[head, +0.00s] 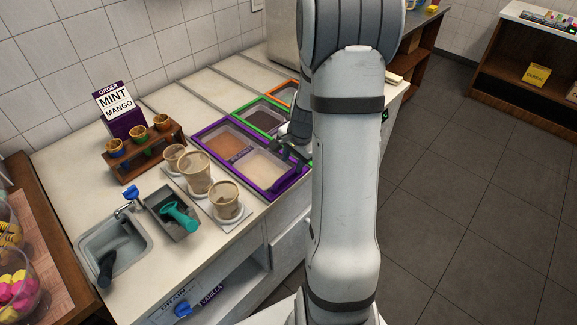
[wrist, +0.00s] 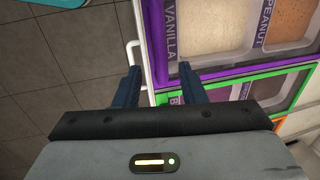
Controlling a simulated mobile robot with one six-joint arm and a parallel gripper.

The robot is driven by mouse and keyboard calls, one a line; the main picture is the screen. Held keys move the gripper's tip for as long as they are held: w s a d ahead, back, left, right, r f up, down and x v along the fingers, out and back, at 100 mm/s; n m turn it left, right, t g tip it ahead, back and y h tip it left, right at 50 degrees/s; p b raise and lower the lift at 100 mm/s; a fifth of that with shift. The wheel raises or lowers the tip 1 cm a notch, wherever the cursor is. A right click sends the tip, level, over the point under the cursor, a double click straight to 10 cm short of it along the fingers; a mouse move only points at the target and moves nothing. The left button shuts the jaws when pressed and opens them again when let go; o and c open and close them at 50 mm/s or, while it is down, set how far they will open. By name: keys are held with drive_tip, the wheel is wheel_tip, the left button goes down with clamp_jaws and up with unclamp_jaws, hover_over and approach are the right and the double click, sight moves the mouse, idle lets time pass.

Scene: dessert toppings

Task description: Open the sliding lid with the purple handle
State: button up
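The purple-framed unit (head: 196,132) is in the counter and holds two bins, one of brown topping (head: 228,146) and one of pale topping (head: 268,169). The wrist view shows the purple frame (wrist: 158,45) with VANILLA and PEANUT labels under what looks like a clear cover. My gripper (head: 287,152) is above the right end of the purple frame, near the green one. In the wrist view my gripper (wrist: 158,72) has its two dark fingers apart, with nothing clearly between them but the frame corner below.
A green-framed bin (head: 262,117) and an orange-framed one (head: 282,94) lie farther back. Cups (head: 196,174), a cone rack (head: 142,150) and a sink (head: 115,245) stand left. A pale rail (wrist: 131,52) runs along the counter front.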

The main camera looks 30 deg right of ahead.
sight(290, 172)
drive_tip(key=shift+w+a+f, duration=0.1)
drive_tip(key=shift+w+f, duration=0.1)
drive_tip(key=shift+f, duration=0.9)
drive_tip(key=shift+w+a+f, duration=0.1)
drive_tip(key=shift+w+f, duration=0.1)
drive_tip(key=shift+f, duration=0.9)
clamp_jaws()
